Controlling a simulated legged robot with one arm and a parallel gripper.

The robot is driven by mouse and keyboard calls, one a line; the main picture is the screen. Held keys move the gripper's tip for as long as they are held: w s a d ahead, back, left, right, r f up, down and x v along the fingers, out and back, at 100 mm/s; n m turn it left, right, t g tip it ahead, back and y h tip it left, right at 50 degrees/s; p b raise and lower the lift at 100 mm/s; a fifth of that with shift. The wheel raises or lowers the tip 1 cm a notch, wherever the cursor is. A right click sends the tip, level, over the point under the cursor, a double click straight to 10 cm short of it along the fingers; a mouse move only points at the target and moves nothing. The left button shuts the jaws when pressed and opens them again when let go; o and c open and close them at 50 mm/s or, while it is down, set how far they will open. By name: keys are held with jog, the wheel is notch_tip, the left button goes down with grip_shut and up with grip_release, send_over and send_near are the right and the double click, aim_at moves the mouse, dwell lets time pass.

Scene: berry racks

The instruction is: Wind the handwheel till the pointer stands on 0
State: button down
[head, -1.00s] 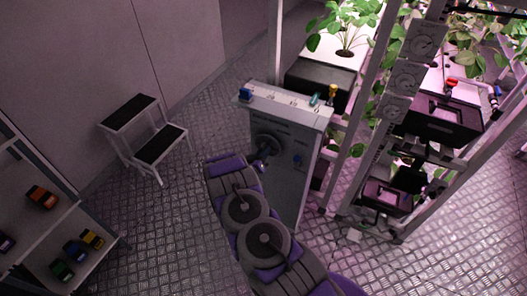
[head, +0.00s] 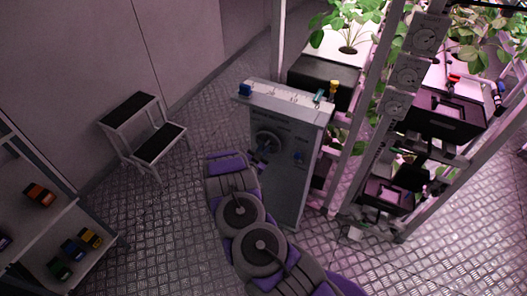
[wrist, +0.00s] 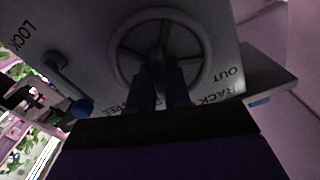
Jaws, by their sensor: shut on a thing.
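The handwheel (head: 268,138) is on the front of the grey cabinet (head: 283,190). In the wrist view the handwheel (wrist: 205,62) is a dark ring with spokes, seen close up. My gripper (wrist: 161,70) reaches over its lower rim, fingers shut at the middle by a spoke or the hub; the exact hold is dark. In the head view my gripper (head: 263,153) is at the wheel, partly hidden by my arm.
Small coloured items lie on the cabinet top (head: 285,98). A step stool (head: 128,112) stands left, shelves (head: 20,210) at far left, plant racks at right. The floor between stool and cabinet is clear.

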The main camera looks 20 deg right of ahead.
jog(key=m, duration=0.6)
jog(key=shift+a+f, duration=0.1)
jog(key=shift+f, duration=0.05)
jog(key=m, duration=0.3)
jog(key=shift+m, duration=2.4)
jog(key=shift+s+f+b, duration=0.1)
jog(key=shift+b, duration=0.2)
jog(key=c, duration=1.3)
grip_release()
jog(key=shift+o, duration=0.7)
jog(key=shift+r, duration=0.2)
jog(key=p+v, duration=0.1)
jog(key=v, duration=1.6)
jog(key=shift+p, duration=0.3)
jog(key=shift+a+f, duration=0.15)
